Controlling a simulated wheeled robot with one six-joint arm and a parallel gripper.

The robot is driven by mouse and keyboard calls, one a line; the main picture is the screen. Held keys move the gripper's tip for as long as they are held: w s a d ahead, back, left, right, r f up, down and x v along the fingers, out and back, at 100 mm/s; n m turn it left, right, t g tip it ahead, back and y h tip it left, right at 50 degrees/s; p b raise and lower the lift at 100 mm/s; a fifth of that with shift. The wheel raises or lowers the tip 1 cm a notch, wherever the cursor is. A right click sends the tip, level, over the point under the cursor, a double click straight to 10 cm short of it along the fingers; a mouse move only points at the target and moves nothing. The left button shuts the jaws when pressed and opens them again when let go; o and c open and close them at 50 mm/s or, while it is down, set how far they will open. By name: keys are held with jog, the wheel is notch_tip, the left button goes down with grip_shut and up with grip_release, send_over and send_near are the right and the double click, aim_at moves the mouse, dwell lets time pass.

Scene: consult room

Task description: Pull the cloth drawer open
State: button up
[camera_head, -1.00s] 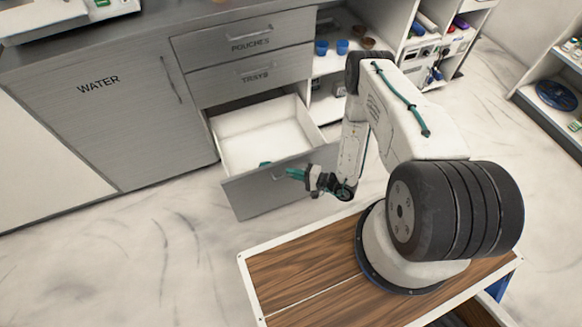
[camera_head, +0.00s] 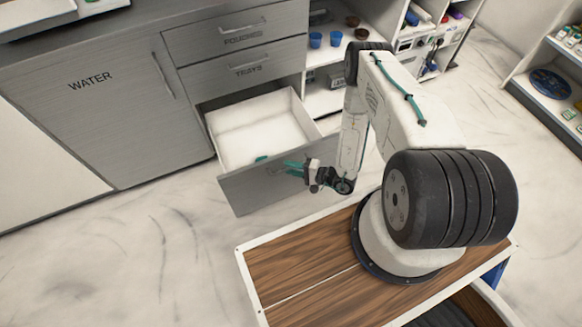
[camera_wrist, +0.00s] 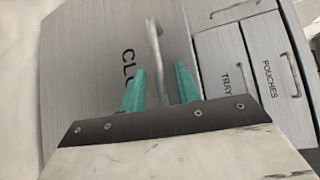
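The cloth drawer (camera_head: 262,178) is the bottom drawer below the trays drawer. It stands well out from the cabinet, with its pale interior (camera_head: 255,130) showing. In the wrist view, its grey front (camera_wrist: 85,60) bears a partly hidden label starting "CLO". My gripper (camera_head: 290,168) is at the front's right part, by the handle. In the wrist view, the teal fingers (camera_wrist: 160,88) are spread apart on either side of the metal handle (camera_wrist: 154,45), with gaps visible between them and it. A small teal patch (camera_head: 262,158) shows at the drawer's front edge; I cannot tell what it is.
The trays drawer (camera_head: 243,78) and pouches drawer (camera_head: 235,30) above are shut. The water cabinet door (camera_head: 100,120) at left is shut. Open shelves with blue cups (camera_head: 315,40) stand at right. Bare marble floor (camera_head: 120,250) lies before the cabinet.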

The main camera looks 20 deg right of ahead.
jog(key=v, duration=0.7)
dwell(0.5)
